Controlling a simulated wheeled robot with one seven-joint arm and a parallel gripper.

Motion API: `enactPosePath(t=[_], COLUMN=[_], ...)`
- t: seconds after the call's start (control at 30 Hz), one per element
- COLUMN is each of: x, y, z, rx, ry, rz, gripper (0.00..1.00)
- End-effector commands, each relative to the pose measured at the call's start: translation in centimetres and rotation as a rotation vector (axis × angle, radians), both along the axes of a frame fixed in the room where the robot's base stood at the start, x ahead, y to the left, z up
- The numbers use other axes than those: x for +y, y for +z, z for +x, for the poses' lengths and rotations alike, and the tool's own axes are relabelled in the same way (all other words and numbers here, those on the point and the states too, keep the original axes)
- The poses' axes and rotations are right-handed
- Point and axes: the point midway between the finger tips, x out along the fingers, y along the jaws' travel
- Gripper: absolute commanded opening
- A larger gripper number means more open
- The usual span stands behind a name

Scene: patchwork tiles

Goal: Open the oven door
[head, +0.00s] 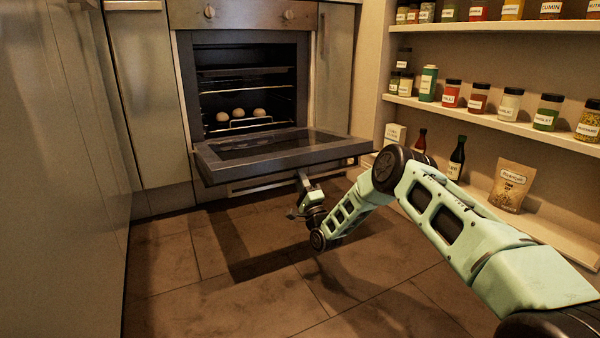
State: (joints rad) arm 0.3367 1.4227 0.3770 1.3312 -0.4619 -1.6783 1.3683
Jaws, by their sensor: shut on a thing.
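The oven (248,80) is built into the cabinets at the back. Its door (285,152) is folded down and out, lying close to level, so the inside shows. My arm reaches in from the right, and my gripper (302,178) is at the underside of the door's front edge, right of its middle. My gripper is shut on the oven door's handle, which is mostly hidden below the door's front edge. The fingertips are small and partly hidden by the door.
Several pale round items (238,113) sit on a rack inside the oven. Shelves with jars, bottles and a brown pouch (511,186) line the right wall. Cabinets (148,90) stand on the left. The tiled floor (225,285) in front is clear.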

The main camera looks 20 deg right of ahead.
Motion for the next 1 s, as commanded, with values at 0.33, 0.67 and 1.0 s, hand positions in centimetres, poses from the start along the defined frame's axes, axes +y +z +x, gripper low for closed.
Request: enactPosePath(t=[0.33, 0.67, 1.0], x=[-0.2, -0.2, -0.2], y=[-2.0, -2.0, -2.0], z=[1.1, 1.3, 1.2], rx=[-0.059, -0.066, -0.067], ry=[0.000, 0.000, 0.001], rz=[0.002, 0.001, 0.002], gripper=[0.00, 0.00, 0.47])
